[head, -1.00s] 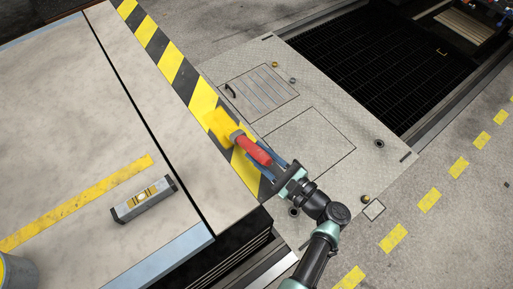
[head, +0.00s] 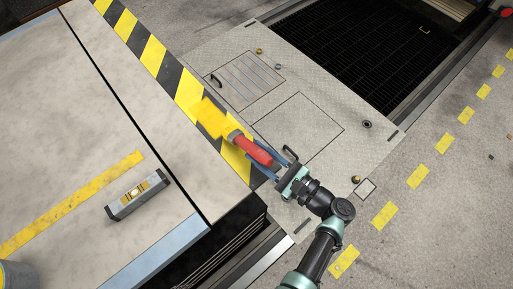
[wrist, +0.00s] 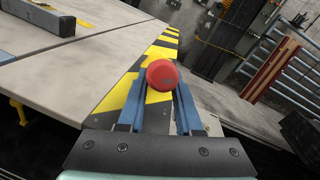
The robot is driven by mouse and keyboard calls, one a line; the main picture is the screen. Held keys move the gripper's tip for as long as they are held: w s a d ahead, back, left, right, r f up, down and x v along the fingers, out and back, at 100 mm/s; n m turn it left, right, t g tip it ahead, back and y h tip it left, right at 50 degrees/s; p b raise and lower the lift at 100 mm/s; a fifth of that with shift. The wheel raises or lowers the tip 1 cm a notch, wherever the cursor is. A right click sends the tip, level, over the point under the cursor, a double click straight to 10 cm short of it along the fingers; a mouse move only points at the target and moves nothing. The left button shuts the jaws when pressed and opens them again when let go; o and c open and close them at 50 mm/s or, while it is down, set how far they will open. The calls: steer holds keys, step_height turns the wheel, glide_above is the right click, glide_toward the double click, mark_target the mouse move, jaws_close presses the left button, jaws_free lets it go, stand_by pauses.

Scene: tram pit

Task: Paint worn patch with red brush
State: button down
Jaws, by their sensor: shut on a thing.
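My gripper (head: 266,162) is shut on the red handle of a brush (head: 251,149). In the wrist view the round red end of the brush handle (wrist: 162,75) shows between the blue fingers of my gripper (wrist: 160,92). The brush's yellow head (head: 211,118) lies over the yellow and black striped band (head: 151,53) along the platform edge. Whether the bristles touch the surface is hard to tell. The brush covers part of the band, and I cannot make out a separate worn patch there.
A spirit level (head: 138,195) lies on the platform beside a yellow line (head: 70,205). A grey can (head: 20,276) is cut off at the lower left. A metal plate with hatches (head: 298,125) and a dark grated pit (head: 345,60) lie right of the band.

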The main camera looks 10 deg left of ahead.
steer(key=shift+s+d, duration=0.25)
steer(key=shift+d, duration=0.1)
step_height(320, 180, up, 7)
steer(key=p, duration=0.7)
steer(key=shift+r, duration=0.15)
stand_by(0.6)
